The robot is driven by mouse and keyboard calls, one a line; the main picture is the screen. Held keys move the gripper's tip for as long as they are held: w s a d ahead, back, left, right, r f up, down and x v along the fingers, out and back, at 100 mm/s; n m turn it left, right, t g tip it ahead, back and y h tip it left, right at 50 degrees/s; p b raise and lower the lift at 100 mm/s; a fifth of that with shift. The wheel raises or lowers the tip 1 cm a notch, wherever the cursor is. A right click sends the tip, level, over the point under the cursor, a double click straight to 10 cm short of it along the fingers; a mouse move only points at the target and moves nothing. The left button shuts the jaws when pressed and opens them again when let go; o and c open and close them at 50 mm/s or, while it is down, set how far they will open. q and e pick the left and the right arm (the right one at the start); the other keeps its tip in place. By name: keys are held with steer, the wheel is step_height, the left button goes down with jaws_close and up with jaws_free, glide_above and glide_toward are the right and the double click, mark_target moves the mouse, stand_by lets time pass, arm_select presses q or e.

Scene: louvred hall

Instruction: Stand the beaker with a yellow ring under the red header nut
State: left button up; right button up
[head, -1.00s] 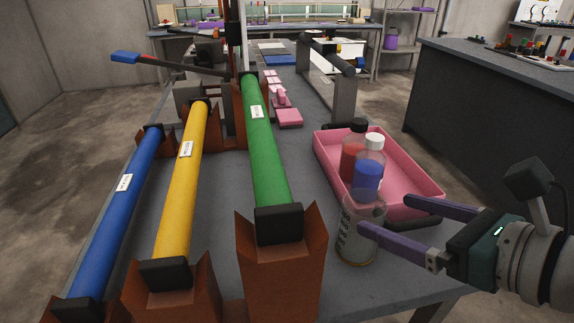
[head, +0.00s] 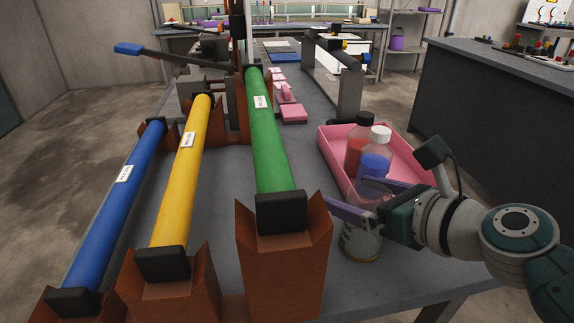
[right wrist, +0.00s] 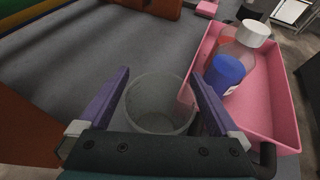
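A clear beaker (head: 359,244) with pale markings stands on the table beside the pink tray; it also shows from above in the right wrist view (right wrist: 158,112), looking empty. I cannot make out a red header nut. My left gripper is not in view.
The pink tray (head: 412,165) holds a red-filled bottle (head: 355,150) and a blue-filled bottle (head: 376,160), close to my right gripper. Blue (head: 112,210), yellow (head: 183,185) and green (head: 267,150) pipes lie in brown stands. Grey table shows between green pipe and tray.

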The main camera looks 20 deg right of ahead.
steer(key=c, duration=1.3)
step_height(320, 180, up, 9)
steer(key=p, duration=0.5)
steer(key=shift+p, duration=0.3)
step_height(320, 180, up, 17)
steer(key=n+y+p, duration=0.2)
steer(key=p, duration=0.2)
steer(key=s+a+r+n+g+y+p, duration=0.1)
steer(key=s+a+r+n+g+y, duration=0.6)
steer(key=s+r, duration=0.45)
step_height(320, 180, up, 29)
steer(key=t+p, duration=0.1)
steer(key=p, duration=3.3)
steer(key=shift+s+a+t, duration=0.25)
steer(key=shift+s+t, duration=0.05)
